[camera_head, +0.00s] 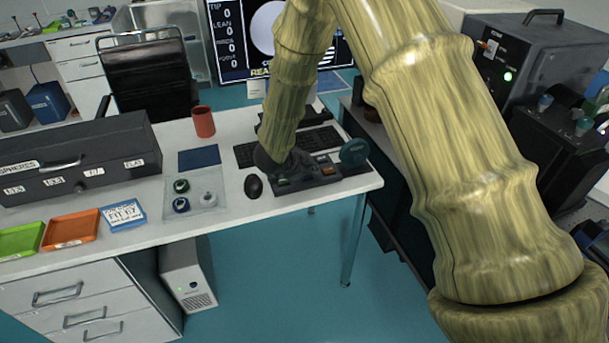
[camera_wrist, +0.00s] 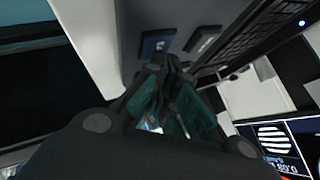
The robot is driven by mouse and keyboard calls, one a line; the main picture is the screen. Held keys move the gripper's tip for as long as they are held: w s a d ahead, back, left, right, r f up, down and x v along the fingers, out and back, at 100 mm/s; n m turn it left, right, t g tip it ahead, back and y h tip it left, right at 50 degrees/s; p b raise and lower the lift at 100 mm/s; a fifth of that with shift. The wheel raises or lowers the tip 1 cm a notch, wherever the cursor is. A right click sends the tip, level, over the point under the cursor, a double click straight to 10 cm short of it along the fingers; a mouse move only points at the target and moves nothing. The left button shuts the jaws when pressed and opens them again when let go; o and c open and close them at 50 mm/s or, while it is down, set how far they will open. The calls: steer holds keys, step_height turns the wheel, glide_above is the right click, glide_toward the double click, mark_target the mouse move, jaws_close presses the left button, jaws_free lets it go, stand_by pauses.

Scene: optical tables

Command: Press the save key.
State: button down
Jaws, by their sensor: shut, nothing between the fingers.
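A dark control panel (camera_head: 300,183) lies at the right end of the white desk, with a few keys on it, one of them orange (camera_head: 322,158). My gripper (camera_head: 279,172) is low over the panel's left part; my arm hides its fingertips there. In the wrist view my gripper's teal fingers (camera_wrist: 168,68) are together and empty. I cannot tell which key is save, nor whether the tips touch the panel.
A red cup (camera_head: 203,121) and a clear plate with several small round pieces (camera_head: 209,200) stand further left.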

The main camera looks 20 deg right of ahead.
mark_target(309, 176)
steer(key=shift+r+p, duration=0.7)
steer(key=shift+r, duration=0.1)
steer(key=shift+r, duration=0.1)
step_height(309, 176, up, 5)
steer(key=p, duration=0.4)
stand_by(0.7)
